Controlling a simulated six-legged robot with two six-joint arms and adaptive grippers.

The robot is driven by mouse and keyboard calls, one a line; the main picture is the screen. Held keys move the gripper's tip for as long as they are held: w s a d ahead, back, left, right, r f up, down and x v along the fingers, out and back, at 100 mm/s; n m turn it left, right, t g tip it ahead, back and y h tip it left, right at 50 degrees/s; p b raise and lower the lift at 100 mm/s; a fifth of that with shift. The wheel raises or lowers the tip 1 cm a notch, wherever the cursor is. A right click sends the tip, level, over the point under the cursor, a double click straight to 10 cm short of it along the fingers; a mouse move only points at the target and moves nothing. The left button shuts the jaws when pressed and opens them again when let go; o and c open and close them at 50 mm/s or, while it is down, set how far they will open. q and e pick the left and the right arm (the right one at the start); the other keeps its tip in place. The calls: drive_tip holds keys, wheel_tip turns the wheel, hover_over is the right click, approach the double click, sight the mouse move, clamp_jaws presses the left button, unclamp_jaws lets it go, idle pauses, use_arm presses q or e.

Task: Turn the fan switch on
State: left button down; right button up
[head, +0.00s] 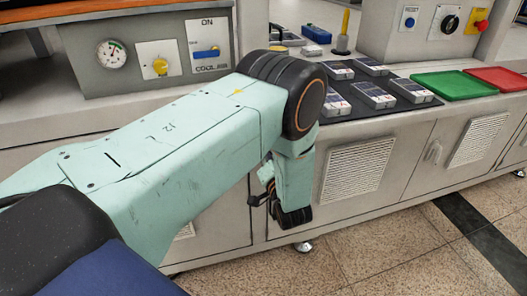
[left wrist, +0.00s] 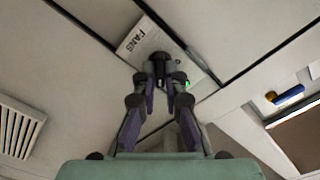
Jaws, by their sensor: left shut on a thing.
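In the left wrist view, a pale plate (left wrist: 132,40) marked FANS carries the black fan switch (left wrist: 158,56). A small green light (left wrist: 188,84) glows beside the switch. My left gripper (left wrist: 162,78) has its fingers closed in on the black switch, with the tips at its sides. The fingertips partly cover the switch, and I cannot read its exact setting. In the head view my left arm reaches across and bends down in front of the cabinet. It hides the FANS plate and the fingertips there. My right gripper is not in view.
A control box with a gauge (head: 113,54), yellow knob (head: 160,66) and blue lever (head: 206,53) stands back left. A black mat (head: 333,113) with several blocks, a green tray (head: 455,84) and a red tray (head: 500,78) lie on the counter. The floor in front is clear.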

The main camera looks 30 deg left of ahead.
use_arm(q)
drive_tip(key=c, duration=1.4)
unclamp_jaws()
drive_tip(key=shift+v, duration=3.8)
